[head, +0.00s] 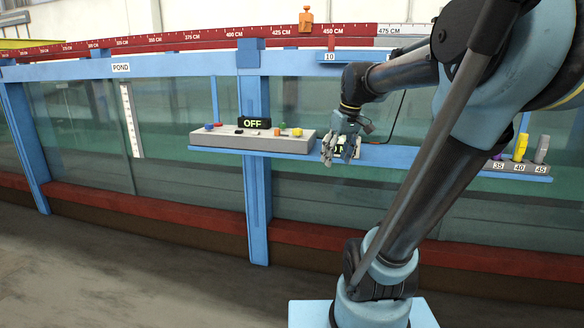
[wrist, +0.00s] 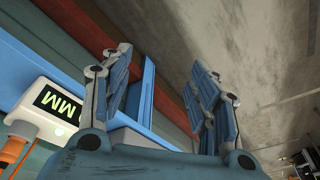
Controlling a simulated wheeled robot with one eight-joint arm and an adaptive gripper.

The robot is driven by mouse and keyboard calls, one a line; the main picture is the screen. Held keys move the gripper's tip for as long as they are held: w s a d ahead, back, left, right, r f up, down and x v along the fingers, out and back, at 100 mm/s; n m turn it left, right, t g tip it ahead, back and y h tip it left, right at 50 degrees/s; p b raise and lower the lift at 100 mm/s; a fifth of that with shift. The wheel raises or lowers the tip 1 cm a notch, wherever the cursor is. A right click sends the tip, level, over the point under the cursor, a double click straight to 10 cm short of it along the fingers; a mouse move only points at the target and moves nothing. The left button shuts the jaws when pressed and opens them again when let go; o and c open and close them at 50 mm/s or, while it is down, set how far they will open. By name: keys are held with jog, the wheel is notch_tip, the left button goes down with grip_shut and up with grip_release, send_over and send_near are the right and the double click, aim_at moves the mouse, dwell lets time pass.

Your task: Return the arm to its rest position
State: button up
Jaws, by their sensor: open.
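My gripper (head: 341,149) hangs at the end of my arm, in front of the blue shelf of the flume in the head view. In the wrist view its two fingers (wrist: 168,100) are spread apart with nothing between them. Past them are the blue shelf edge, a red beam and the grey floor. A small device with a green "MM" display (wrist: 58,104) sits on the left in the wrist view. In the head view my gripper partly hides a lit green display beside it.
A grey control panel (head: 225,138) with coloured knobs and an "OFF" display (head: 254,123) stands on the shelf left of my gripper. A numbered rack (head: 520,168) holds coloured pieces at the right. An orange pointer (head: 306,19) sits on the top rail. The floor (head: 130,265) in front is clear.

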jog(key=s+d+f+m, duration=0.2)
jog(key=s+f, duration=0.7)
jog(key=s+d+f+m+h, duration=0.1)
jog(key=s+d+f+m, duration=0.1)
jog(key=s+f, duration=0.7)
jog(key=shift+d+f+m+h, duration=0.25)
jog(key=shift+f+m+h, duration=0.05)
jog(key=shift+f+m, duration=0.4)
jog(key=shift+w+f, duration=0.2)
jog(key=shift+w, duration=0.25)
